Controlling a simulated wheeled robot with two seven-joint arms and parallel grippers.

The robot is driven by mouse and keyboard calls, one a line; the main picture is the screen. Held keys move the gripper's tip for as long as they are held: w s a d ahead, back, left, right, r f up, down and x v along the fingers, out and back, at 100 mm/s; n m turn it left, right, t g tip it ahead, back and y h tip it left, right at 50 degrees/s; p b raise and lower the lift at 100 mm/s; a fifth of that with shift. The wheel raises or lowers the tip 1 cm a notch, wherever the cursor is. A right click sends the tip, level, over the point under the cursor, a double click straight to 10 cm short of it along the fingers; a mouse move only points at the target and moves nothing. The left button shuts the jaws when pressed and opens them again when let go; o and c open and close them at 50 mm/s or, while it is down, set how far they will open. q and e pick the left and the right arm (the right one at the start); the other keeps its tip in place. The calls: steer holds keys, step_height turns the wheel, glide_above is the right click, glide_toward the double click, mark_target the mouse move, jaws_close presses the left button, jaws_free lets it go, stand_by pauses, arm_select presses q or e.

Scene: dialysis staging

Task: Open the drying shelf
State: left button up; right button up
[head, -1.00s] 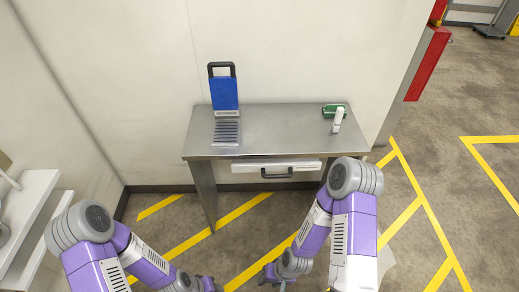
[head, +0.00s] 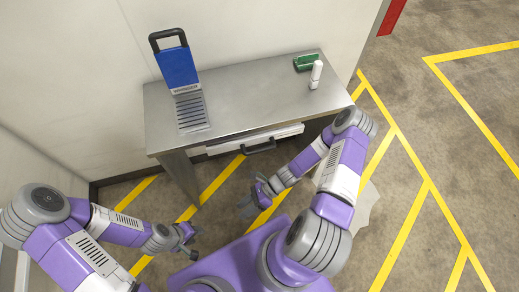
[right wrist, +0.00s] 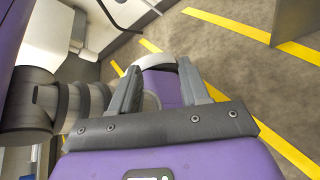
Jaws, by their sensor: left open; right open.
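A white drawer-like shelf (head: 285,133) with a dark bar handle (head: 258,146) sits under the front edge of the steel table (head: 240,95). I take it to be the drying shelf; its front is about flush with the table edge, and it looks shut. My right gripper (head: 252,196) is in front of and below the handle, apart from it. In the right wrist view its two grey fingers (right wrist: 158,80) are spread with nothing between them. My left gripper (head: 190,241) is open and empty, lower and to the left, away from the shelf.
On the table stand a blue upright panel with a black handle (head: 177,66) and slatted base, a green case (head: 306,62) and a white bottle (head: 315,75). A wall is behind and at left. Yellow-striped floor (head: 420,200) is clear at right.

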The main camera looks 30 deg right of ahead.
steer(key=w+d+r+m+t+y, duration=0.2)
steer(key=w+d+m+t, duration=0.45)
steer(key=m, duration=0.35)
steer(key=m+t+h, duration=0.4)
steer(key=m+t, duration=0.6)
steer(key=m, duration=0.2)
glide_toward(260, 150)
steer(key=x, duration=0.7)
steer(key=f+x, duration=0.1)
steer(key=x, duration=0.2)
steer(key=shift+w, duration=0.15)
jaws_close()
